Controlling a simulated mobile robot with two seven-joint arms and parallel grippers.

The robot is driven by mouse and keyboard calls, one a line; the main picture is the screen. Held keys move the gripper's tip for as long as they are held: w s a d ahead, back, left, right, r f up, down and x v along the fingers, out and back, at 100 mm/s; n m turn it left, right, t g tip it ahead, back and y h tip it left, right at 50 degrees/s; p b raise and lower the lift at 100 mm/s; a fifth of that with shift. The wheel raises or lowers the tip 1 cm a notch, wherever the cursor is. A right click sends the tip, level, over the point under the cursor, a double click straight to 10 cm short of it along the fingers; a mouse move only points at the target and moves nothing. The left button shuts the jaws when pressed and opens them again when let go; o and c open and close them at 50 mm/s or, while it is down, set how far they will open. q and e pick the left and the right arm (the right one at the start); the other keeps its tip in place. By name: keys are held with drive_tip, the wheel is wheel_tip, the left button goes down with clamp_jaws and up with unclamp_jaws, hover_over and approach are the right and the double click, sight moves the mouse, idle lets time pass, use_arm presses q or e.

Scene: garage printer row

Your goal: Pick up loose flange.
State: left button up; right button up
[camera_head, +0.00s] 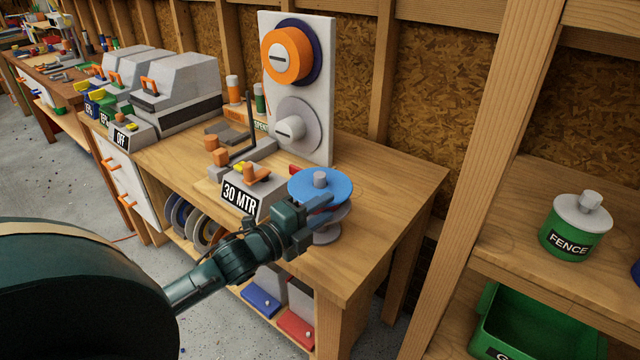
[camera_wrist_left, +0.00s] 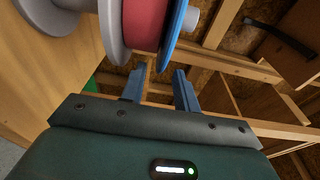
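The loose flange appears to be the blue disc (camera_head: 328,184) at the top of a spool stack on the wooden bench, with a grey hub end above it. In the left wrist view the blue disc (camera_wrist_left: 178,30) sits against a red spool body (camera_wrist_left: 146,24), with grey discs (camera_wrist_left: 110,30) on the other side. My left gripper (camera_head: 322,208) is at the near side of the stack, just below the blue disc's rim. In the wrist view its two fingers (camera_wrist_left: 160,88) are apart with nothing held between them. I cannot tell whether they touch the disc. My right gripper is not in view.
A box labelled 30 MTR (camera_head: 240,198) stands just left of the stack. A white panel (camera_head: 322,90) with an orange knob and a grey knob rises behind. The bench top (camera_head: 395,195) right of the stack is clear. A wooden shelf (camera_head: 520,235) holds a green FENCE canister (camera_head: 568,235).

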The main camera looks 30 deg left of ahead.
use_arm(q)
drive_tip(key=shift+x, duration=1.8)
drive_tip(key=shift+f, duration=0.15)
drive_tip(key=shift+c, duration=0.3)
clamp_jaws()
